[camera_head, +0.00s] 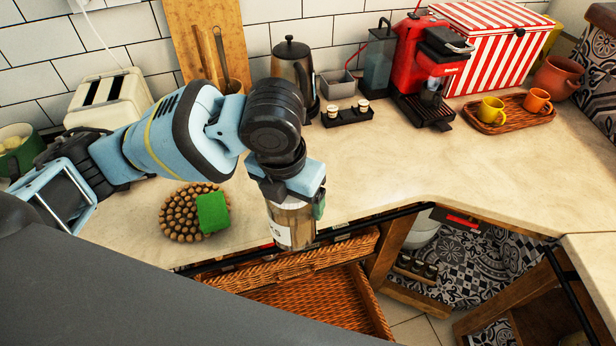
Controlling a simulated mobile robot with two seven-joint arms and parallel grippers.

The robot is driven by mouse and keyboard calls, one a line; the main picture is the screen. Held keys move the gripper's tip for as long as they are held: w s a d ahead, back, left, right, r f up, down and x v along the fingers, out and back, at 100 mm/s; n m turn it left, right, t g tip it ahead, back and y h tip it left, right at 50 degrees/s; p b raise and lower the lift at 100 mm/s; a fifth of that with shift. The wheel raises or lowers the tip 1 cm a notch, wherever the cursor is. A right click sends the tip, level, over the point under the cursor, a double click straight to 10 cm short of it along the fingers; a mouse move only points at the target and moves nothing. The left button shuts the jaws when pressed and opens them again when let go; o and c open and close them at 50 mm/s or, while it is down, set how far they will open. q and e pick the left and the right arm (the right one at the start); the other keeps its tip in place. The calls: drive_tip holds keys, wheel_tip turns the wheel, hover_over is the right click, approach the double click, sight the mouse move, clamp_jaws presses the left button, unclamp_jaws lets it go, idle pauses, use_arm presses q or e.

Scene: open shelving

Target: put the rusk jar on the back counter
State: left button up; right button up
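The rusk jar (290,224) is a clear jar with brownish contents and a white label that ends in "KS". My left gripper (290,193) points down over its top and is shut on it. The jar hangs upright at the front edge of the back counter (390,165), above or just in front of that edge; I cannot tell its exact height. The gripper covers the jar's upper part. My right gripper is not in view.
An open wicker drawer (310,300) lies below the jar. A round wooden trivet (180,225) with a green sponge (213,212) is to the left. Small shakers (348,116), a kettle (292,62) and a red coffee machine (425,62) stand behind. The middle counter is clear.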

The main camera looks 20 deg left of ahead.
use_arm(q)
drive_tip(key=w+a+f+b, duration=0.1)
drive_tip(key=w+a, duration=0.1)
drive_tip(key=w, duration=1.3)
drive_tip(key=shift+f, duration=0.15)
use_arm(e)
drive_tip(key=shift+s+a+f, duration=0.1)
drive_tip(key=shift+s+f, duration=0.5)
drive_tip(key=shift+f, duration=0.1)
use_arm(q)
drive_tip(key=shift+w, duration=0.1)
drive_tip(key=f, duration=0.3)
drive_tip(key=shift+w+a+f, duration=0.15)
drive_tip(key=shift+w+f, duration=0.1)
drive_tip(key=shift+w, duration=0.1)
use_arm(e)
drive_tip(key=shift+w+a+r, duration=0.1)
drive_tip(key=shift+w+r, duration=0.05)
use_arm(q)
drive_tip(key=shift+f, duration=0.15)
drive_tip(key=o, duration=1.3)
drive_tip(key=shift+f, duration=0.1)
wheel_tip(320, 180, up, 12)
drive_tip(key=s, duration=0.2)
drive_tip(key=shift+a+p, duration=0.15)
drive_tip(key=shift+p, duration=0.15)
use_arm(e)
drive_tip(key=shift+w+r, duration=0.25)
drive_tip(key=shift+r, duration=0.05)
